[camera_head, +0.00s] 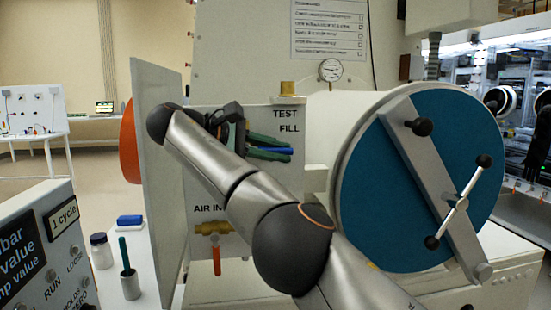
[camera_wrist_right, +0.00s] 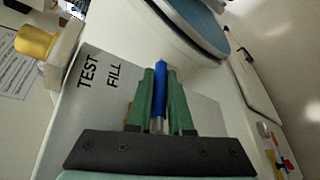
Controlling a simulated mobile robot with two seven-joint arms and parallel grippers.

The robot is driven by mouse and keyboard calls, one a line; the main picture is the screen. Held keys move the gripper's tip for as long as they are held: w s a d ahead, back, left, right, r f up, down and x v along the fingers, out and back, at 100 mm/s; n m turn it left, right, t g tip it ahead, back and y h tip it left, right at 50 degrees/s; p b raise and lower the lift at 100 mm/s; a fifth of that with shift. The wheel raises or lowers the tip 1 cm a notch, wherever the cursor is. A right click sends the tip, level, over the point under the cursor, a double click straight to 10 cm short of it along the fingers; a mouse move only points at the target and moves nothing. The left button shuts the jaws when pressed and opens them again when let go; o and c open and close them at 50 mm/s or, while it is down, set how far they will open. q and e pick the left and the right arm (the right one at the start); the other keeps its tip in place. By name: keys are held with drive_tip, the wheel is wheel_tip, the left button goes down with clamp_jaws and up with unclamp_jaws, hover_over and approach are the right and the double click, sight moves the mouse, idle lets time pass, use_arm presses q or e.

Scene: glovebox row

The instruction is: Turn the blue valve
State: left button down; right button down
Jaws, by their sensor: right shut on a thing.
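The blue valve handle (camera_head: 283,150) is a narrow blue bar on the grey panel, beside the words TEST and FILL. My right gripper (camera_head: 290,151), with green fingers, reaches it from the left and is shut on it. In the right wrist view the blue handle (camera_wrist_right: 159,85) lies lengthwise between the two green fingers (camera_wrist_right: 161,74), with a finger along each side. The rest of the valve is mostly hidden by the fingers, and its exact turn angle cannot be told. My left gripper is in neither view.
A brass valve with an orange handle (camera_head: 217,260) hangs below, by AIR IN. A large blue round door (camera_head: 400,190) with a crossbar stands close at right. A white upright plate (camera_head: 158,225) stands at left. A brass fitting (camera_head: 287,88) is above the panel.

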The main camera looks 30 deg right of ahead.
drive_tip(key=shift+r+h, duration=0.35)
drive_tip(key=shift+h, duration=0.15)
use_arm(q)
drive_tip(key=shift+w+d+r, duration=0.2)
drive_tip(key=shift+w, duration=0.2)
use_arm(e)
drive_tip(key=shift+r, duration=0.1)
drive_tip(key=c, duration=0.8)
unclamp_jaws()
drive_tip(key=shift+c, duration=0.2)
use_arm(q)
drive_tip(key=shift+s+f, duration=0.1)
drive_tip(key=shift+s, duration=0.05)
